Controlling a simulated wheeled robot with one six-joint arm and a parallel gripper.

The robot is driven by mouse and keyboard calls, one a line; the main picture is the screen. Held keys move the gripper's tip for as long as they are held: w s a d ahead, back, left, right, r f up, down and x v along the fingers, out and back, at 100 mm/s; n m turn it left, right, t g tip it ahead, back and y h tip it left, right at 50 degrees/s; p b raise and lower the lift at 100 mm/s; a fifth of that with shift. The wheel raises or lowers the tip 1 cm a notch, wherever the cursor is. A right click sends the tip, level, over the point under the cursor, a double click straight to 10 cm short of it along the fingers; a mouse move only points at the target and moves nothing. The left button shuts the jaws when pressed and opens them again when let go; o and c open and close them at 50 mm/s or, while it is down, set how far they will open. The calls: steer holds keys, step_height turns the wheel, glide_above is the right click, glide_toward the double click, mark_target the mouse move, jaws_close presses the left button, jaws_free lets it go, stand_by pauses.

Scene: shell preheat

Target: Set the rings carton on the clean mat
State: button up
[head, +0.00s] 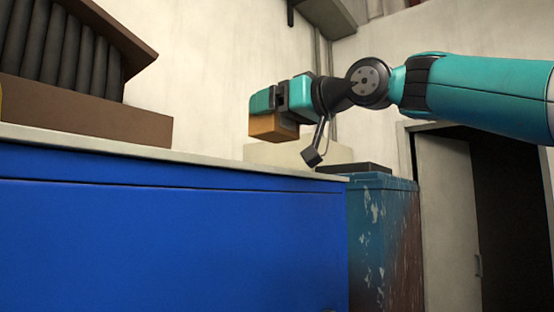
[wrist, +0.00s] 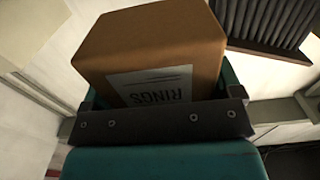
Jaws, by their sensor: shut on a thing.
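The rings carton (wrist: 150,42) is a brown cardboard box with a white label reading RINGS, upside down in the wrist view. My gripper (head: 268,105) is shut on the carton, which also shows in the head view (head: 272,127) under the teal fingers. The gripper holds it above the level of the blue bench's top, near that bench's right end. How far it is above any surface behind the edge, I cannot tell. The clean mat cannot be made out in either view.
The blue bench (head: 170,240) with a pale top fills the lower left. A brown box (head: 90,115) with dark ribbed tubes stands on it at left. A pale block (head: 290,153) shows behind the bench's edge. A worn blue cabinet (head: 383,240) with a dark flat item (head: 355,168) stands right.

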mark_target(278, 138)
steer(key=shift+f, duration=2.75)
steer(key=shift+f, duration=0.1)
steer(key=shift+f, duration=0.15)
steer(key=o, duration=0.8)
steer(key=shift+c, duration=0.2)
steer(key=shift+s+d+f+b, duration=0.1)
steer(key=shift+s+d+b, duration=0.05)
steer(key=shift+b, duration=0.15)
steer(key=b+v, duration=0.8)
steer(key=v, duration=0.9)
steer(key=shift+f, duration=0.2)
